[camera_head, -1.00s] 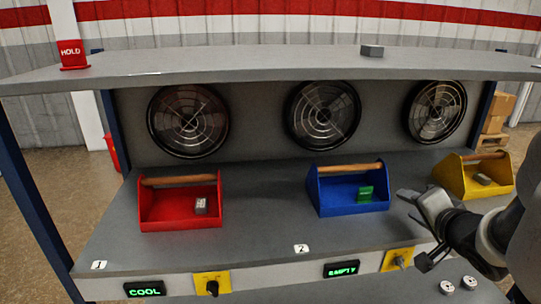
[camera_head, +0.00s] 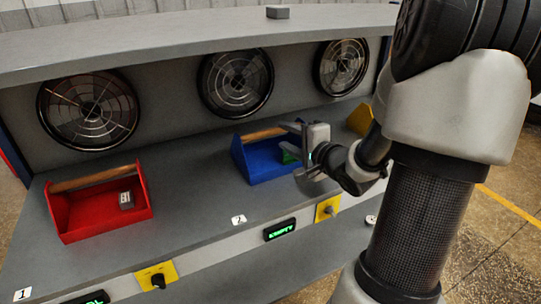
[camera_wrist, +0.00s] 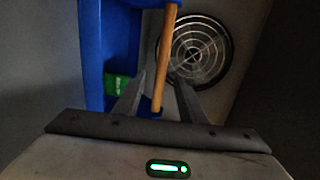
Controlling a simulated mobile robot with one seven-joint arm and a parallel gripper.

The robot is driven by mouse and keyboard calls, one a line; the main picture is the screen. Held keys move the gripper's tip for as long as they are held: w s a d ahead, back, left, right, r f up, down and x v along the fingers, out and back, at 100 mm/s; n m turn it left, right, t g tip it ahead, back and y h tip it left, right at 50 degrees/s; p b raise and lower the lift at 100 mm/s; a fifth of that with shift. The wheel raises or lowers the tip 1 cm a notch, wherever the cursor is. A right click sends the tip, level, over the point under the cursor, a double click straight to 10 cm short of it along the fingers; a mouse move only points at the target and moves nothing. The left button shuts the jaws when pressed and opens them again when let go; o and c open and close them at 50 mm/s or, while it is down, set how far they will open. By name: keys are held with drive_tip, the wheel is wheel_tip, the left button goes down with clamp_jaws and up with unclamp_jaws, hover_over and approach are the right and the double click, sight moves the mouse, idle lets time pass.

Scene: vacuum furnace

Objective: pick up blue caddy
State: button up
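The blue caddy (camera_head: 262,162) stands on the grey bench, with a wooden handle (camera_head: 263,134) across its top and a green block (camera_head: 290,154) inside. My gripper (camera_head: 300,150) is at the caddy's right front side and partly covers it. In the wrist view, my gripper (camera_wrist: 160,78) is open, its two fingers pointing toward the wooden handle (camera_wrist: 167,50). The handle runs between the fingers in that picture; I cannot tell how far off it is. The caddy's blue wall (camera_wrist: 92,55) and the green block (camera_wrist: 117,87) show at left.
A red caddy (camera_head: 75,222) with a grey block (camera_head: 126,200) stands at left. A yellow caddy (camera_head: 359,119) is mostly hidden behind my arm. A shelf (camera_head: 150,42) overhangs the bench, with fans behind. Yellow knob panels (camera_head: 155,274) line the front edge. Bench between red and blue caddies is clear.

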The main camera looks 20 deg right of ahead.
sight(277, 132)
drive_tip(key=b+x, duration=0.1)
drive_tip(key=x, duration=0.5)
drive_tip(key=shift+a+b, duration=0.2)
drive_tip(key=shift+b, duration=0.2)
clamp_jaws()
drive_tip(key=shift+r, duration=0.1)
idle(0.9)
